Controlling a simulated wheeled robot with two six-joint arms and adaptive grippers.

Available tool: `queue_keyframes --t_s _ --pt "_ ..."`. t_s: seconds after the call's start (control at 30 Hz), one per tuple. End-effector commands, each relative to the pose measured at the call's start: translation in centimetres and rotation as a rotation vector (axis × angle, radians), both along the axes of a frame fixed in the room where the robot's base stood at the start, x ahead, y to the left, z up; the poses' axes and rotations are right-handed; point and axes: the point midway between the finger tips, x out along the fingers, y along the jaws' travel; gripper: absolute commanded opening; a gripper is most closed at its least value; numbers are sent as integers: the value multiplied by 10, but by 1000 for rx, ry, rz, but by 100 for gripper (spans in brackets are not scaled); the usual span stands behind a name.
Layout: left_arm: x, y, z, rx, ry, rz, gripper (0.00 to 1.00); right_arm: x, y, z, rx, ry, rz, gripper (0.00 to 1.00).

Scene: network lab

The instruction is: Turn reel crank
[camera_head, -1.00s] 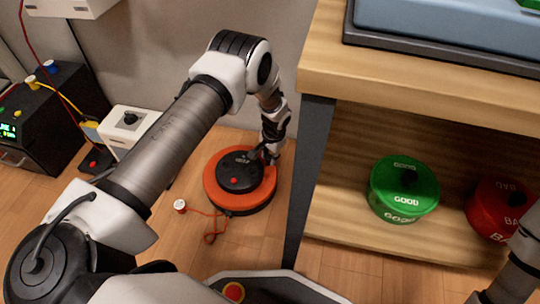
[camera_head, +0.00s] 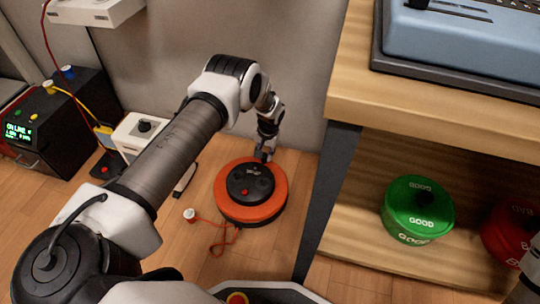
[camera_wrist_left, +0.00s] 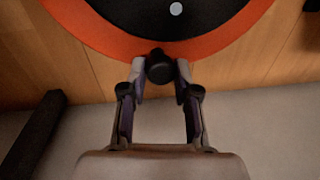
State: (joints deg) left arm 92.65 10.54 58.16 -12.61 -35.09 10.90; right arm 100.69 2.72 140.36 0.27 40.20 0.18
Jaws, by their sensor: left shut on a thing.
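The cable reel (camera_head: 251,210) is an orange disc with a black hub (camera_head: 250,182), lying flat on the wooden floor. Its crank knob (camera_wrist_left: 159,67) is a black stub near the reel's rim in the left wrist view. My left gripper (camera_wrist_left: 160,72) is shut on the knob, with one finger on each side of it. In the head view my left gripper (camera_head: 264,155) is at the far edge of the reel, and the knob is hidden there. A small part of my right arm shows at the lower right edge; its gripper cannot be seen.
An orange cord runs from the reel to a small white plug (camera_head: 190,215). A wooden bench (camera_head: 440,105) stands close on the right, with green (camera_head: 419,208) and red (camera_head: 510,234) bins on its lower shelf. A black device (camera_head: 55,120) and white box (camera_head: 140,135) stand left.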

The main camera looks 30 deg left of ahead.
Motion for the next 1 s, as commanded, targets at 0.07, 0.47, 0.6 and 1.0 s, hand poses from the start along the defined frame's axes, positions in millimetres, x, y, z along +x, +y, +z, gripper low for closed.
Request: queue_keyframes --t_s 0.07,0.47,0.6,1.0 --pt "-2 8 0 0 3 73 0 0 0 1 0 0 0 40" --pt "-13 39 0 0 4 364 0 0 0 8 0 1 2 40" --pt "-17 44 0 0 5 359 0 -1 0 10 0 2 2 40" --pt "-20 49 -1 0 4 355 0 -1 0 11 0 2 3 40"
